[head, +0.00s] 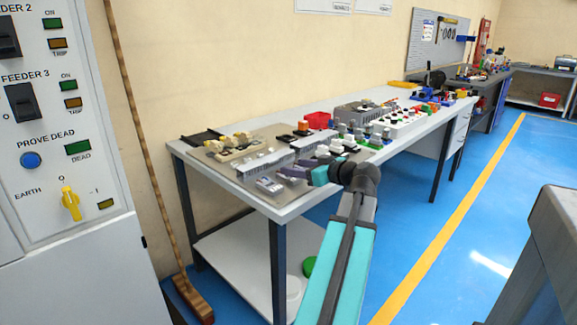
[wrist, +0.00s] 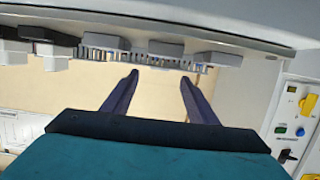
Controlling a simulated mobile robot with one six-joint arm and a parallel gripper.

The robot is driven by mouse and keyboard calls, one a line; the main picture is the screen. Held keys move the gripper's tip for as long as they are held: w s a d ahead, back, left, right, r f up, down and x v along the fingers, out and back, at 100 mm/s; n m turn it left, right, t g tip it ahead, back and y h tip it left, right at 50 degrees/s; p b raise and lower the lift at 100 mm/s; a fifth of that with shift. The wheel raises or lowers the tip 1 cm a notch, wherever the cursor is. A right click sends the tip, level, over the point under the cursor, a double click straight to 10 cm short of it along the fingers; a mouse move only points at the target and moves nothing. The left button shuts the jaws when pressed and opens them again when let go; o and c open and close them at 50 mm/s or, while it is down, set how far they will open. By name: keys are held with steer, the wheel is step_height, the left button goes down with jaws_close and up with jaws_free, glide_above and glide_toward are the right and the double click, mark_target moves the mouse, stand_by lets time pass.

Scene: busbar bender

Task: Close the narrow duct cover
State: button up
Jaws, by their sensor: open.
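A grey slotted duct (head: 262,165) lies on the grey mat at the near left part of the bench. In the wrist view, a slotted strip (wrist: 140,58) runs across above my fingertips, with several grey blocks (wrist: 160,47) along it. I cannot tell which part is the narrow duct cover or how it sits. My gripper (head: 290,174) is low over the mat, close to the duct's near side. Its two dark fingers (wrist: 160,79) are apart with nothing between them. Whether they touch anything is unclear.
A small pale clear-topped box (head: 268,185) sits near the bench's front left corner. A beige block assembly (head: 235,146) and a black tray (head: 200,138) lie behind. Several coloured parts crowd the bench to the right. A control cabinet (head: 70,150) stands at the left.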

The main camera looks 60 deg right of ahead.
steer(key=shift+v, duration=2.6)
steer(key=shift+p, duration=0.3)
